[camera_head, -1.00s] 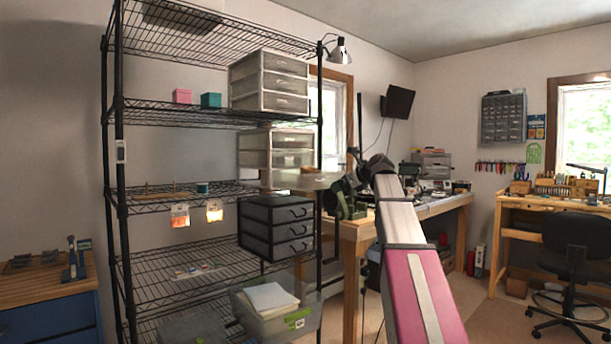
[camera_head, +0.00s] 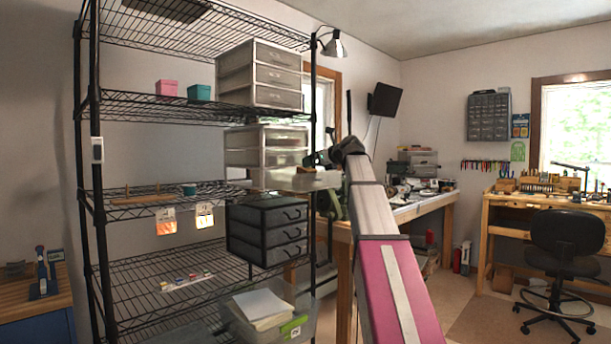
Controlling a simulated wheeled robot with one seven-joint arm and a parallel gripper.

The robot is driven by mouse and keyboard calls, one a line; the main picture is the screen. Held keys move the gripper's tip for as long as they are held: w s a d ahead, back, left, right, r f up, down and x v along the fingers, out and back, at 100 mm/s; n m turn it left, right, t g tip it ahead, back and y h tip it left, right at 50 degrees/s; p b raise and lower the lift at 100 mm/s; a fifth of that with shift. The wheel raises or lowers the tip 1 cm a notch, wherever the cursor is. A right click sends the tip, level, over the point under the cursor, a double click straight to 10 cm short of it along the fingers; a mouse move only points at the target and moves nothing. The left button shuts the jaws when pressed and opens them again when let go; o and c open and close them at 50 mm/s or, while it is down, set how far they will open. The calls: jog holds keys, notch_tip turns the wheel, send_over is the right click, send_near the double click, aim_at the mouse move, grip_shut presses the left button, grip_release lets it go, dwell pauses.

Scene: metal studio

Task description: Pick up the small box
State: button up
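Two small boxes stand side by side on the upper shelf of the black wire rack: a pink box (camera_head: 167,88) on the left and a teal box (camera_head: 199,92) on the right. Both are left of a grey drawer unit (camera_head: 278,82). Which one the task means cannot be told. My arm, pink and light grey, rises from the bottom right, and its dark joint is right of the rack, well away from both boxes. I cannot make out my gripper; dark green shapes beyond the joint blend with the workbench clutter.
The wire rack (camera_head: 97,150) fills the left, with more drawer units (camera_head: 267,230) and a clear bin (camera_head: 270,306) on its lower levels. A workbench (camera_head: 420,205) stands behind my arm. A black chair (camera_head: 565,240) is at right. Some floor shows between them.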

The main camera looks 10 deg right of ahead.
jog(key=shift+f+x, duration=0.2)
jog(key=shift+x, duration=1.3)
jog(key=shift+f+x, duration=0.15)
jog(key=shift+x, duration=1.35)
jog(key=shift+d, duration=0.15)
jog(key=c, duration=1.1)
jog(key=shift+o, duration=0.2)
jog(key=shift+r, duration=0.15)
